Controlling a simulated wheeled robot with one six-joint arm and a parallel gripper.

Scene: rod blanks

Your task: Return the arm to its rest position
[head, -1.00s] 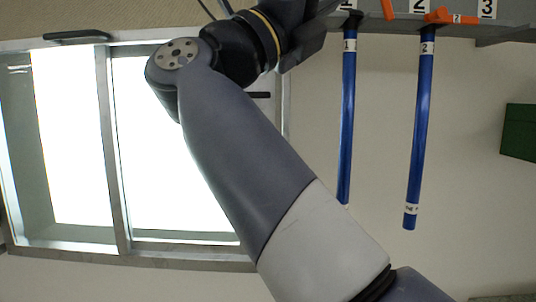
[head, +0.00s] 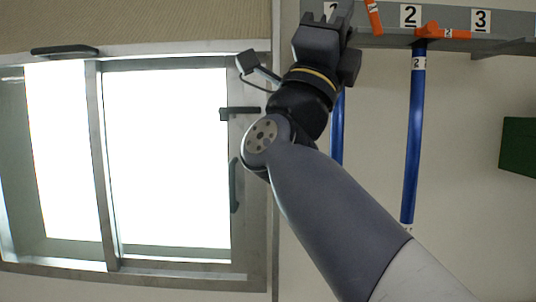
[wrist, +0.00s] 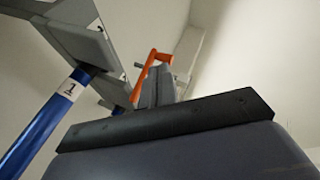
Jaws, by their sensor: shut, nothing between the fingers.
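My gripper (head: 338,20) is at the top of the head view, in front of the rack near its label 1. It is shut and empty. My arm runs from the lower right up to it. In the wrist view the gripper (wrist: 160,90) shows in the middle, with an orange lever behind it. A blue rod labelled 1 (head: 337,130) hangs behind my wrist, mostly hidden in the head view. It also shows at the left of the wrist view (wrist: 45,125). A second blue rod labelled 2 (head: 414,140) hangs clear to the right of my arm.
The grey rack (head: 510,42) runs along the top right with labels 1, 2 and 3. Orange levers (head: 440,32) sit on it. A bright framed window (head: 165,160) fills the left. A green box (head: 518,146) is at the right edge. Wall below the rack is bare between the rods.

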